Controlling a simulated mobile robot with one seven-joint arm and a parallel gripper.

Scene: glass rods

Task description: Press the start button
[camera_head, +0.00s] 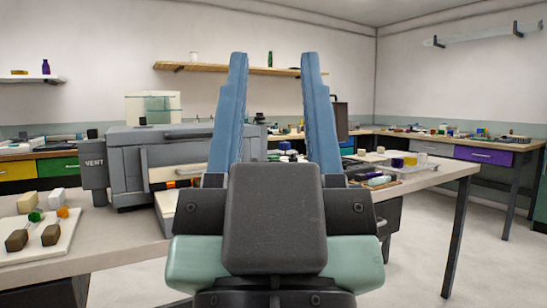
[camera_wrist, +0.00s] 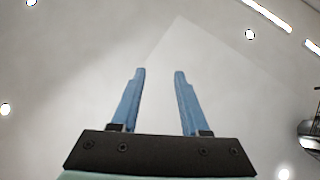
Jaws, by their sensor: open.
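My gripper (camera_head: 273,58) is raised close in front of the head camera, its two blue fingers pointing up and spread apart with nothing between them. In the wrist view my gripper (camera_wrist: 158,72) is also open and empty, facing the pale wall and ceiling. A grey machine (camera_head: 130,148) stands on the bench left of and behind my gripper, with an open front. A grey unit marked VENT (camera_head: 95,165) is at its left side. I cannot make out a start button; my gripper hides the part of the bench behind it.
A white board (camera_head: 62,243) with brown blocks and small coloured pieces lies at the front left of the bench (camera_head: 125,228). Small coloured items lie on the bench's right part. More benches line the walls, and a wooden shelf (camera_head: 200,68) hangs behind. Open floor (camera_head: 500,265) lies at the right.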

